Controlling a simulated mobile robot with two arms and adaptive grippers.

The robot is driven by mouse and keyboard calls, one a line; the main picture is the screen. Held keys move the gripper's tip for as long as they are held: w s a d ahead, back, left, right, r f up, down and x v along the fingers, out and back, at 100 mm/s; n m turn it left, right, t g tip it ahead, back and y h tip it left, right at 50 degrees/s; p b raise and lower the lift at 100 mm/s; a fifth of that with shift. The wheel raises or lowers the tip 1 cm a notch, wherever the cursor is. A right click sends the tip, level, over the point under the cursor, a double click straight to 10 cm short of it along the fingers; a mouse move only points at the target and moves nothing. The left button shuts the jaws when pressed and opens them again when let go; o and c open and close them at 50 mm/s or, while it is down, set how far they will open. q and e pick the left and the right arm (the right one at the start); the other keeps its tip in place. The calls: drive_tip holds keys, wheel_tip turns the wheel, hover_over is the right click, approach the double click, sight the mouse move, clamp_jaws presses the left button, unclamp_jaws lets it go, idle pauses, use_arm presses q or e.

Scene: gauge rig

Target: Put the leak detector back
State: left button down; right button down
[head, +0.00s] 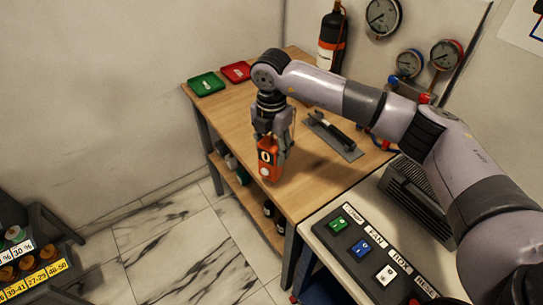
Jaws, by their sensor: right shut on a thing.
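The leak detector is an orange handheld box (268,163) with a dark face, a white round mark and a pale round spot below. My right gripper (272,142) points down from the right arm and is shut on it. It is near the left front edge of the wooden table (239,104); I cannot tell whether the detector touches the tabletop. A grey flat stand (345,147) with a dark handle-like piece lies on the table to the right of the gripper. My left gripper is not in view.
A green tray (207,83) and a red tray (236,71) lie at the table's back left. A dark cylinder with an orange band (331,42) stands at the back. Gauges (383,16) hang on the wall. A switch panel (346,236) is at front right. Bins (22,262) stand lower left.

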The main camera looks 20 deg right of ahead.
wheel_tip(320, 180, down, 4)
drive_tip(key=shift+r+p, duration=0.2)
drive_tip(key=shift+p, duration=0.3)
drive_tip(key=shift+f, duration=0.4)
drive_tip(key=shift+f, duration=0.25)
drive_tip(key=c, duration=0.8)
unclamp_jaws()
drive_tip(key=shift+o, duration=0.2)
drive_tip(key=shift+r, duration=0.1)
